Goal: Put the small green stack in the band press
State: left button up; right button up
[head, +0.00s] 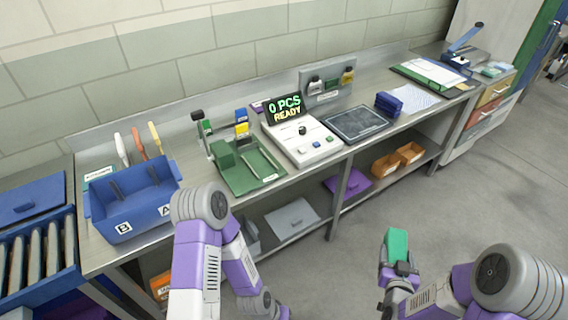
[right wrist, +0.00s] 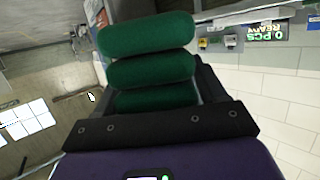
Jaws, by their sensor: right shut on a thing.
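The small green stack (head: 397,243) is held upright in my right gripper (head: 398,268), out in front of the bench over the floor. In the right wrist view it shows as green rounded layers (right wrist: 150,70) between the dark fingers. A green fixture (head: 248,166) with a flat bed, a block and an upright black-topped lever stands on the bench. A blue-levered device (head: 462,50) stands at the far right end. I cannot tell for sure which of these is the band press. My left arm reaches down in front of the bench; its gripper is not visible.
A counter reading "0 PCS READY" (head: 303,140) and a dark pad (head: 356,122) are right of the green fixture. A blue bin (head: 130,200) stands left, a dark blue stack (head: 388,104) right. Orange bins (head: 398,158) sit on the lower shelf. The floor by my right gripper is clear.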

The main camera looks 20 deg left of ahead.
aim_at(258, 162)
jog(key=u, duration=1.5)
jog(key=i, duration=1)
